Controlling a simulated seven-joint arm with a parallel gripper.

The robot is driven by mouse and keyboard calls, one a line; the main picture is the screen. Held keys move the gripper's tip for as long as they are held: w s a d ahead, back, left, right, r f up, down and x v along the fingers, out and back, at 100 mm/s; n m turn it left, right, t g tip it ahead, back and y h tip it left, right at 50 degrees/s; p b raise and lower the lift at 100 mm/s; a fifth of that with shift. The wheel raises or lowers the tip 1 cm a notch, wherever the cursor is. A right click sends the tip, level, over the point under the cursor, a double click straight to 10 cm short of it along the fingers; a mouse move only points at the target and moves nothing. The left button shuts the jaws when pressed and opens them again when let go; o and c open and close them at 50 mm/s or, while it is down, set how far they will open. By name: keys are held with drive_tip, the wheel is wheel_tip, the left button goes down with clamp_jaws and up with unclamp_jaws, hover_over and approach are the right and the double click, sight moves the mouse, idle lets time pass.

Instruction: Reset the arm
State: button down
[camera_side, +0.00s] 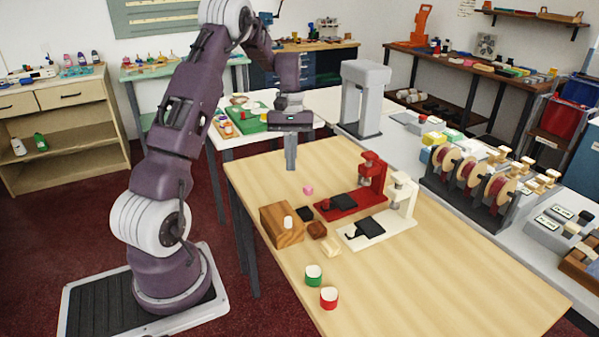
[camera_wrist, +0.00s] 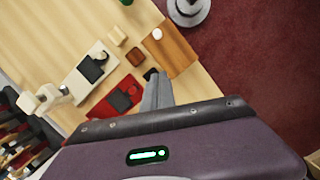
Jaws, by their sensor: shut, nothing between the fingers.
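My purple arm holds my gripper (camera_side: 291,166) above the far left part of the wooden table (camera_side: 450,290). The fingers point down, are shut together and hold nothing. In the wrist view the grey fingers (camera_wrist: 154,88) show beside a small dark block (camera_wrist: 149,74), which they partly overlap. In the side view the fingertips appear above the tabletop, clear of the objects; the exact height is hard to tell.
A wooden block (camera_side: 285,234) with a white cylinder (camera_side: 288,222), a red stand (camera_side: 345,205), a cream stand (camera_side: 385,226) and small blocks occupy the table's middle. Green (camera_side: 314,277) and red (camera_side: 329,299) cups stand nearer. The table's near right is clear. A spool rack (camera_side: 475,190) stands right.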

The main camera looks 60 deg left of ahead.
drive_tip(key=s+d+r+m+t+y, duration=0.25)
drive_tip(key=d+r+m, duration=0.25)
drive_tip(key=d+r, duration=0.9)
drive_tip(key=s+d+r+m+t, duration=0.1)
drive_tip(key=s+d+m+t, duration=0.3)
drive_tip(key=s+d, duration=1)
drive_tip(key=s+m, duration=0.2)
drive_tip(key=m, duration=0.1)
drive_tip(key=shift+s, duration=0.15)
drive_tip(key=shift+d, duration=0.1)
